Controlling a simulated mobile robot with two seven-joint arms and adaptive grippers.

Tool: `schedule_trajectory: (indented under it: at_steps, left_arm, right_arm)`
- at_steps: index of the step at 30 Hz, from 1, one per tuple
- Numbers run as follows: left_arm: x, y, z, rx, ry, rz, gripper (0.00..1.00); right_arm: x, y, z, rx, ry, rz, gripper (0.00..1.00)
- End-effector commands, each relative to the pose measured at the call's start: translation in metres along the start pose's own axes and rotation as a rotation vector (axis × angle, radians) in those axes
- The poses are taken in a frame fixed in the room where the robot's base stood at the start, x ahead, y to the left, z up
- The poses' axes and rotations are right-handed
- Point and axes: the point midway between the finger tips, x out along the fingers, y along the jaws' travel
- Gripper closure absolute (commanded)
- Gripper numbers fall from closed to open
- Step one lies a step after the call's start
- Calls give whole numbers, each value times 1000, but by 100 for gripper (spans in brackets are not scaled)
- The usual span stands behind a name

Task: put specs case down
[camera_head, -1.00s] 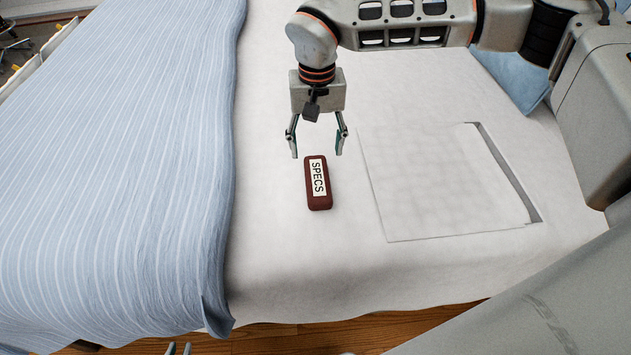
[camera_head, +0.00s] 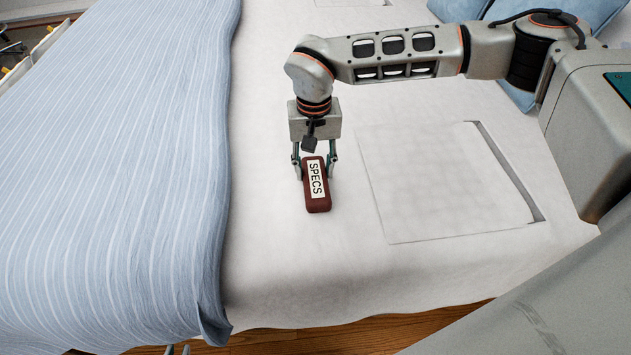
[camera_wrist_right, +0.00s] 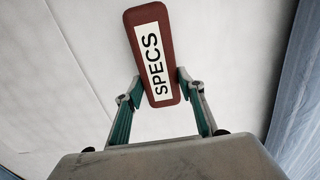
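The specs case (camera_head: 318,194) is a dark red-brown slab with a white SPECS label, lying on the white bed sheet in the head view. My right gripper (camera_head: 315,172) comes down from above with one finger on each long side of the case, near its far end. In the right wrist view, the case (camera_wrist_right: 152,52) sits between the two fingertips (camera_wrist_right: 159,88), which appear to press on its sides. I see no clear gap under the case. Only the tips of my left gripper (camera_head: 177,350) show at the bottom edge, away from the case.
A flat white square panel (camera_head: 440,180) lies on the sheet to the right of the case, with a dark gap along its right edge. A blue striped blanket (camera_head: 120,170) covers the left of the bed. Bare sheet (camera_head: 275,250) surrounds the case.

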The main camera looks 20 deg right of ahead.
Motion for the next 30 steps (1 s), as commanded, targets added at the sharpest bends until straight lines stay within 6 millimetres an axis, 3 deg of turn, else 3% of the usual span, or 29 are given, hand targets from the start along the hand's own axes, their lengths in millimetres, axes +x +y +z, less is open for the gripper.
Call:
schedule_trajectory:
  at_steps: [11,17,23,30]
  left_arm:
    - [-3,2,9,-5,-18,0,85]
    - [-4,2,6,-11,-17,-3,85]
    - [-5,-1,4,-9,-17,-7,85]
    - [-9,-4,7,-7,-30,-12,85]
  right_arm:
    - [-2,0,0,0,-1,1,88]
    - [-20,0,-1,0,4,0,88]
    - [-63,0,-1,0,9,-2,88]
    - [-131,0,-1,0,9,-2,88]
